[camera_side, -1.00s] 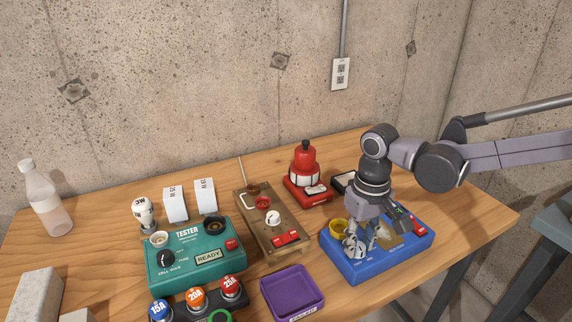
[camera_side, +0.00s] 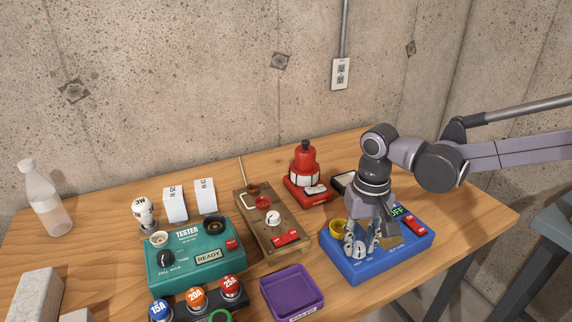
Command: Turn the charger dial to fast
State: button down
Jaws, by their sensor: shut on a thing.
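The charger is a blue box (camera_side: 345,268) at the right of the bench. A small green display (camera_side: 397,211) reading OFF and a red switch (camera_side: 414,224) show on its right side, and a yellow ring (camera_side: 338,228) on its left. My gripper (camera_side: 361,246) points down over the front left of the charger and is shut on the charger dial. The fingers hide most of the dial, so I cannot tell which mark it points at. The small labels around it are too small to read.
A wooden board with a red switch (camera_side: 285,239) and a purple tray (camera_side: 292,292) stand left of the charger. A red lantern-like device (camera_side: 306,179) is behind. A teal tester (camera_side: 195,262) stands further left. Bare bench shows in front of the charger.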

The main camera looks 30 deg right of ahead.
aim_at(359, 245)
jog(key=c, duration=1.3)
grip_release()
notch_tip(359, 245, up, 12)
jog(key=shift+o, duration=1.4)
jog(key=shift+f, duration=0.15)
jog(key=shift+m, duration=0.6)
notch_tip(359, 245, down, 12)
jog(key=shift+w+r, duration=0.1)
